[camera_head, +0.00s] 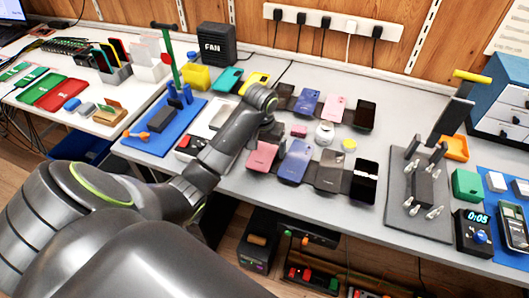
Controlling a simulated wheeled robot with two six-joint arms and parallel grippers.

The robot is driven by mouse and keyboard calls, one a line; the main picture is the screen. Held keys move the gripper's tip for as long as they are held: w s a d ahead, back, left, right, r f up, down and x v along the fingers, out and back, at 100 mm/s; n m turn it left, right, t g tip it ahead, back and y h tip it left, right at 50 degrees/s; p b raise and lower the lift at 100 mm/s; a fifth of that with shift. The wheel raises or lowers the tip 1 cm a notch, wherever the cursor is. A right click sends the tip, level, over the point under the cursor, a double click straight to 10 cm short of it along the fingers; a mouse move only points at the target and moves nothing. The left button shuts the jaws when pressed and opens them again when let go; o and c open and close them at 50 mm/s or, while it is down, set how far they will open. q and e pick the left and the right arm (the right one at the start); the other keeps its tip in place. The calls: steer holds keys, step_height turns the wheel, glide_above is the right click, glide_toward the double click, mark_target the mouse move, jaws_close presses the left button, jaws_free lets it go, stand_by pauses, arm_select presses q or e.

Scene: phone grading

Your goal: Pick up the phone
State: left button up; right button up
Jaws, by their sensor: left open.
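Several phones lie on tilted dark stands in two rows on the grey bench. The back row has a blue phone (307,101), a pink phone (334,107) and a dark phone (365,114). The front row has a reddish-pink phone (262,156), a blue-violet phone (295,162), a brownish phone (331,171) and a black phone (364,178). My left gripper (273,132) is open above the left end of the rows, just behind the reddish-pink phone. Its fingers are small and partly hidden by my arm. My right gripper is out of view.
A white round item (324,133) and a yellow disc (349,145) sit between the rows. A grey mat (404,205) with a dark stand is at the right, beside a timer (473,232). A blue mat (140,140) lies left. A power strip (334,22) runs along the wall.

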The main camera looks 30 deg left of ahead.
arm_select(q)
steer(key=c, duration=1.1)
steer(key=shift+r, duration=0.15)
steer(key=shift+c, duration=0.2)
